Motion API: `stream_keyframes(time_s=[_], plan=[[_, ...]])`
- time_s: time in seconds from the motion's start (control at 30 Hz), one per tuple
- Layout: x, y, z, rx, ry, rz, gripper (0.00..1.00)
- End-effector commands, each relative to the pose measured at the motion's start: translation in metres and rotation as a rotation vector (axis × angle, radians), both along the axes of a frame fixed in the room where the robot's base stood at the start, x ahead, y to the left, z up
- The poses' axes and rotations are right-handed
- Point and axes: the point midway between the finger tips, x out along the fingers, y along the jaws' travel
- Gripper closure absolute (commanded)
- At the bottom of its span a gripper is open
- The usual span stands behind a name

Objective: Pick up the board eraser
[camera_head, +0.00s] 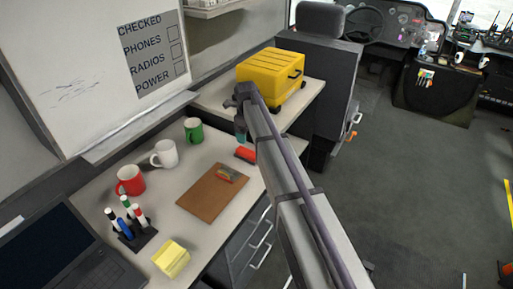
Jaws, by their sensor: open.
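A small red block (245,154), which looks like the board eraser, lies on the desk near its right edge, to the upper right of the brown clipboard (211,195). It is small in view, so I cannot be sure of its details. My arm reaches up from the lower right. The gripper is small and partly hidden by my wrist. It is open, and I see nothing held in it.
Green (194,130), white (164,153) and red (131,180) mugs stand along the whiteboard (100,70) side. A marker holder (135,238), yellow notepad (171,258) and laptop (60,250) are nearer. A yellow case (270,69) stands behind my gripper. Floor lies open at right.

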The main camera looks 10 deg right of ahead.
Motion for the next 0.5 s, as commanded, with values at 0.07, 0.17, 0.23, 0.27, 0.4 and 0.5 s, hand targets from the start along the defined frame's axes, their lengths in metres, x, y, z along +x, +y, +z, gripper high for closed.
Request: stream_keyframes(time_s=[0.07, 0.17, 0.23, 0.27, 0.4, 0.5], plan=[[-0.001, 0.0, 0.0, 0.0, 0.0, -0.069, 0.19], [-0.001, 0.0, 0.0, 0.0, 0.0, -0.109, 0.19], [-0.001, 0.0, -0.002, 0.0, 0.0, -0.111, 0.19], [-0.001, 0.0, -0.005, 0.0, 0.0, -0.11, 0.19], [-0.001, 0.0, -0.032, 0.0, 0.0, -0.109, 0.19], [-0.001, 0.0, -0.053, 0.0, 0.0, -0.108, 0.19]])
